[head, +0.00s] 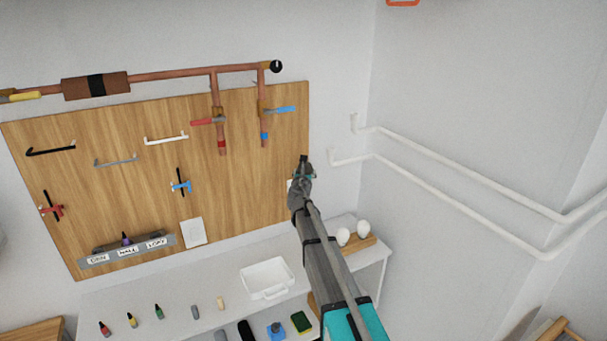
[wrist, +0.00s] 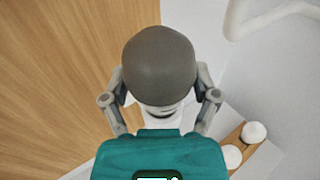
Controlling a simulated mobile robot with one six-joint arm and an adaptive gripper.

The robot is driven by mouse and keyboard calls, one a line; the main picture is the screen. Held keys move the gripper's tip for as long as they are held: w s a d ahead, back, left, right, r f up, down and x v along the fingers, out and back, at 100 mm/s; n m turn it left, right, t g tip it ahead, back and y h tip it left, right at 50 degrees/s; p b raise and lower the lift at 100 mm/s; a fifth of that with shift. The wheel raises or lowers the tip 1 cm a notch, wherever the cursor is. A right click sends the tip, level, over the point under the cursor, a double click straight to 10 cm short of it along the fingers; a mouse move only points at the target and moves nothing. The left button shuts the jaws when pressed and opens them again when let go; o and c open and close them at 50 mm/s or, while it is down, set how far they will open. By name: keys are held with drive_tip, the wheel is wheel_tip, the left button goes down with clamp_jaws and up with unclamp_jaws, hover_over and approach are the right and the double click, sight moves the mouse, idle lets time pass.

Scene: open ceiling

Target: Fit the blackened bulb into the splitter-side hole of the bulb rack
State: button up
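The blackened bulb (wrist: 160,65), a dark grey rounded bulb with a pale neck, sits between the two fingers of my gripper (wrist: 160,108) in the wrist view. The fingers are closed around its neck. In the head view my gripper (head: 302,172) is raised in front of the wooden board's right edge. The bulb rack (head: 362,243) is a small wooden block on the table's right end, below and right of my gripper, with two white bulbs (head: 353,233) on it. It also shows in the wrist view (wrist: 250,152). Its empty holes cannot be made out. I cannot identify the splitter.
A white tray (head: 267,292) stands left of my arm on the white table (head: 180,293). White wall pipes (head: 450,175) are at the right.

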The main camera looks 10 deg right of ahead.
drive_tip(key=shift+c, duration=1.3)
drive_tip(key=shift+r, duration=0.15)
wheel_tip(320, 180, up, 2)
drive_tip(key=p, duration=0.2)
drive_tip(key=shift+r+p, duration=0.25)
drive_tip(key=shift+p, duration=0.15)
drive_tip(key=s+r+p, duration=0.1)
drive_tip(key=r+p, duration=0.1)
drive_tip(key=s+r+p, duration=0.2)
drive_tip(key=s+d+r+p, duration=0.1)
drive_tip(key=s+r+p, duration=0.1)
drive_tip(key=shift+d+r+p, duration=0.1)
drive_tip(key=shift+r+p, duration=0.2)
drive_tip(key=shift+r, duration=0.05)
drive_tip(key=s+r+p, duration=0.1)
drive_tip(key=s, duration=0.2)
drive_tip(key=s+d+r+p, duration=0.1)
drive_tip(key=s, duration=0.1)
drive_tip(key=s+d+r+p, duration=0.1)
drive_tip(key=s, duration=0.2)
drive_tip(key=shift+s+d+r+p, duration=0.15)
drive_tip(key=shift+s+r+p, duration=0.1)
drive_tip(key=shift+s+p, duration=0.05)
